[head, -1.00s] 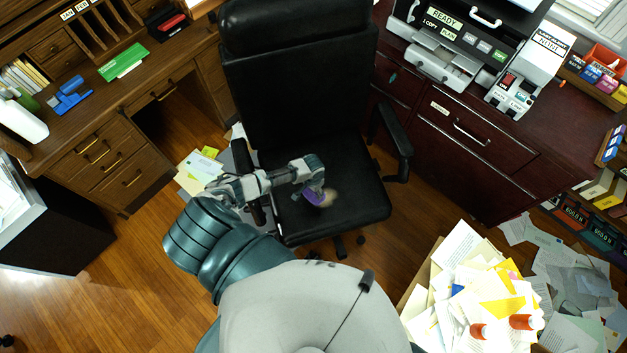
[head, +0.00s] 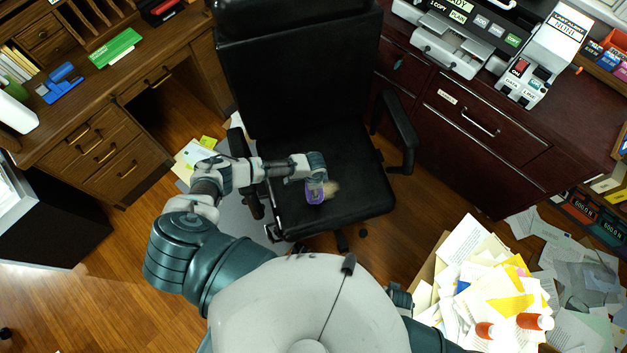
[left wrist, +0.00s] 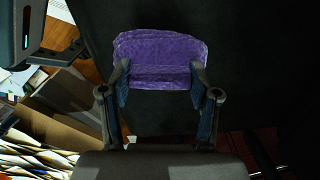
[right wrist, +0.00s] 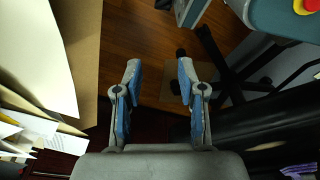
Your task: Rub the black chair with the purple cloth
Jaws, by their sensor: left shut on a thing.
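The black chair (head: 290,105) stands in the middle of the head view, its seat facing up toward me. A pale tan patch (head: 332,188) shows on the seat. My left gripper (head: 315,182) is over the seat, shut on the purple cloth (head: 314,195), just left of the patch. The cloth fills the gap between the fingers in the left wrist view (left wrist: 160,60), with dark chair surface behind it; whether it touches the seat is hard to tell. My right gripper (right wrist: 160,68) is open and empty in the right wrist view.
A wooden desk (head: 100,140) stands at left and a dark red cabinet (head: 470,140) at right. A box heaped with papers (head: 480,285) is at lower right, with loose sheets on the floor beside it. The chair's armrest (head: 398,130) rises on the right of the seat.

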